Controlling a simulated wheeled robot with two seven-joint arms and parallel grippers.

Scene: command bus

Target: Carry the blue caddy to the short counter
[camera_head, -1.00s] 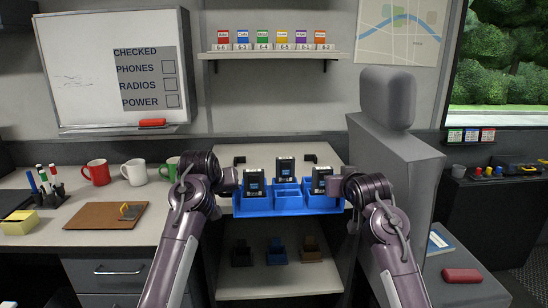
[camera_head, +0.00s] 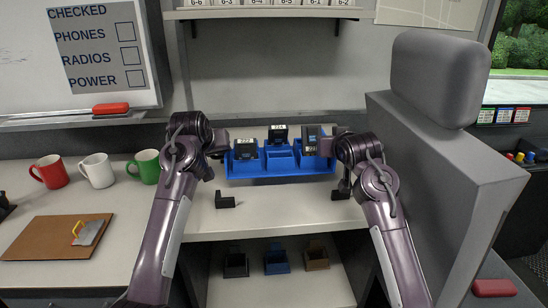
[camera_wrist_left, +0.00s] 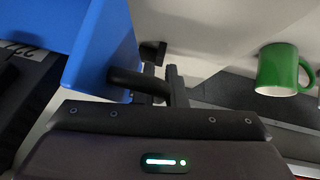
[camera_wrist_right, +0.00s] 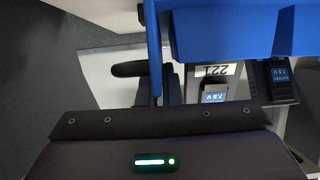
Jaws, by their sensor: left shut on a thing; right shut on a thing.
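The blue caddy (camera_head: 280,172) is held level between my two grippers over the short counter (camera_head: 270,220). Black radios stand in some of its compartments. My left gripper (camera_head: 222,147) is shut on the caddy's left end, and my right gripper (camera_head: 335,142) on its right end. The caddy's blue wall also shows in the left wrist view (camera_wrist_left: 98,45) and the right wrist view (camera_wrist_right: 215,35), beside the fingers. I cannot tell whether its underside touches the counter.
Two black corner brackets, left (camera_head: 226,201) and right (camera_head: 341,192), are on the counter. A grey seat (camera_head: 440,130) stands close to my right arm. Red (camera_head: 50,172), white (camera_head: 97,171) and green (camera_head: 147,167) mugs stand left. Small holders sit on the lower shelf (camera_head: 220,292).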

